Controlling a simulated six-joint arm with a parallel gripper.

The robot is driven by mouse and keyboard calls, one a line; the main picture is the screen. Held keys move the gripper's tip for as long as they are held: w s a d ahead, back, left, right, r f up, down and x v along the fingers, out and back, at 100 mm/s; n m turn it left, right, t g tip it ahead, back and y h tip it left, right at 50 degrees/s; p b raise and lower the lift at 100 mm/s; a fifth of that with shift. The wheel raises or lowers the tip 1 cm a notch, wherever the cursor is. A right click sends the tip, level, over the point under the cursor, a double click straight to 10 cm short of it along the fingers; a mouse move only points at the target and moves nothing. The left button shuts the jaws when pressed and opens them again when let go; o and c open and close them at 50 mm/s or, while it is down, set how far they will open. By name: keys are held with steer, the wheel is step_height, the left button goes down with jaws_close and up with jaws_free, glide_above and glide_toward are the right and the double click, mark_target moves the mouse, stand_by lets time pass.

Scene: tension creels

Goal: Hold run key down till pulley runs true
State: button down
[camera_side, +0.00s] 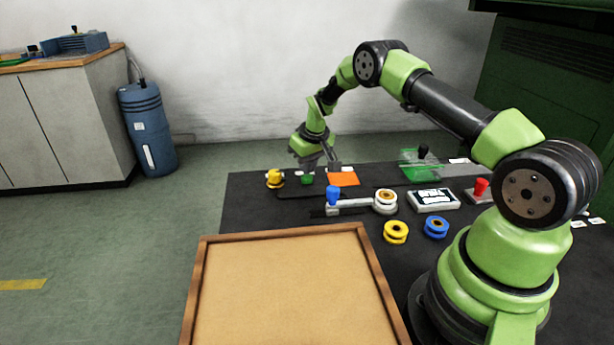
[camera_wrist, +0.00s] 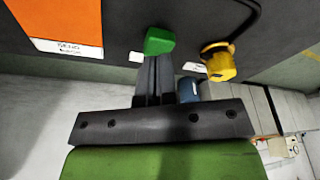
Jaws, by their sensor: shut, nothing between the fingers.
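A green key (camera_side: 307,179) sits on the dark bench near its far left edge; it also shows in the wrist view (camera_wrist: 160,41). My gripper (camera_side: 309,168) is shut and empty, pointing down above the key. In the wrist view its closed fingertips (camera_wrist: 155,60) are right at the green key and partly overlap it; I cannot tell whether they touch. A pale pulley with a yellow centre (camera_side: 385,201) sits at the right end of a bar with a blue knob (camera_side: 333,196). I cannot tell if it turns.
A yellow fitting (camera_wrist: 221,62) stands beside the key, with an orange panel (camera_side: 343,179) on the other side. Loose yellow (camera_side: 396,232) and blue (camera_side: 436,227) spools, a white display box (camera_side: 433,200) and a red knob (camera_side: 481,187) are nearer my base. A wood-rimmed board (camera_side: 285,236) lies in front.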

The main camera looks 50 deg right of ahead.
steer(key=shift+r, duration=1.7)
steer(key=shift+r, duration=0.1)
steer(key=s+a+r+t, duration=0.1)
steer(key=s+a+r, duration=0.1)
steer(key=a+r, duration=0.35)
steer(key=s+a+r, duration=0.2)
steer(key=s+r, duration=0.1)
steer(key=r, duration=0.6)
steer(key=s+a+r+t, duration=0.1)
steer(key=s+a+r, duration=0.1)
steer(key=a+r, duration=0.35)
steer(key=s+a+r+y, duration=0.1)
steer(key=s+a, duration=0.1)
steer(key=s, duration=0.5)
steer(key=s+a+r+t+y, duration=0.1)
steer(key=s+a+r, duration=0.1)
steer(key=s, duration=0.5)
steer(key=s+a+r+m+t, duration=0.1)
steer(key=s+a, duration=0.2)
steer(key=s, duration=0.4)
steer(key=shift+a+r+y, duration=0.3)
steer(key=shift+r+y, duration=0.05)
steer(key=shift+y, duration=0.05)
